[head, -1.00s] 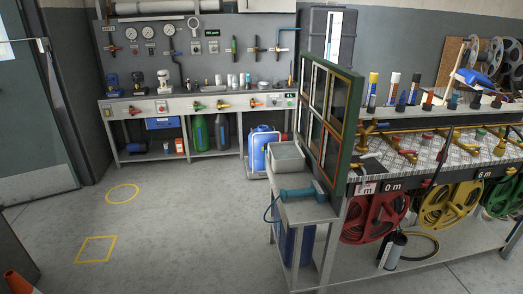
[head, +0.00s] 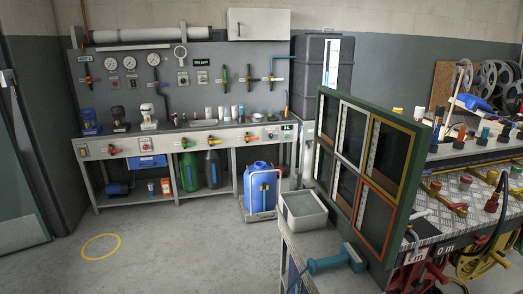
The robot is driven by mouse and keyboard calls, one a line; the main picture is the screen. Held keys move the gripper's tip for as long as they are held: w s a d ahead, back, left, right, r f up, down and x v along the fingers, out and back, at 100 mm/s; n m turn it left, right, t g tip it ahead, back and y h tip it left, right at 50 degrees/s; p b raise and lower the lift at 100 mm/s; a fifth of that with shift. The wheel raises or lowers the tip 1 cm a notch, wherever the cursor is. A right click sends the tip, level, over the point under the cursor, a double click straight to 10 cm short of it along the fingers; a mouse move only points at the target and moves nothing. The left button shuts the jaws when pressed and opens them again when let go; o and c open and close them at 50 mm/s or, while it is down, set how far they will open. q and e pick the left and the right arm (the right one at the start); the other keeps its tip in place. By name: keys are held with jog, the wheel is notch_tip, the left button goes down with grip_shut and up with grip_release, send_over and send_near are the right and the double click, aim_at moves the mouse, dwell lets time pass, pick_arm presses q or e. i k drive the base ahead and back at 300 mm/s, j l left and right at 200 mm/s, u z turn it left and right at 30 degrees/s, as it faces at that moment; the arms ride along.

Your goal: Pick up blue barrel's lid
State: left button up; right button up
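A blue barrel (head: 260,188) stands low at the right end of the wall workbench, on a small pale frame close to the floor. Its top is small at this distance, and I cannot make out the lid clearly. Neither of my grippers is in view.
The wall workbench (head: 187,138) holds gauges, valves and pumps. A metal side table (head: 297,246) with a grey bin (head: 302,210) and a teal tool (head: 336,259) stands at front right, beside a green-framed panel (head: 367,165). The floor (head: 165,255) at left and centre is clear; a yellow circle (head: 101,247) marks it.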

aim_at(264, 185)
jog(key=i+j, duration=0.3)
jog(key=i+j+u, duration=0.1)
jog(key=i+j, duration=0.2)
jog(key=i, duration=0.2)
jog(key=i+j, duration=0.25)
jog(key=i, duration=0.2)
jog(key=i+j+u, duration=0.15)
jog(key=i, duration=0.25)
jog(key=i+j, duration=0.3)
jog(key=i, duration=0.15)
jog(key=i+u, duration=0.15)
jog(key=i, duration=0.75)
jog(key=i+l+u, duration=0.1)
jog(key=i, duration=0.8)
jog(key=i+l, duration=0.15)
jog(key=l, duration=0.2)
jog(key=i+l, duration=0.1)
jog(key=l, duration=0.25)
jog(key=i+l+u, duration=0.1)
jog(key=l, duration=0.3)
jog(key=i+l, duration=0.15)
jog(key=l, duration=0.2)
jog(key=i+l+u, duration=0.1)
jog(key=l, duration=0.3)
jog(key=l+u, duration=0.15)
jog(key=l, duration=1.5)
jog(key=l+u, duration=0.1)
jog(key=l, duration=1.55)
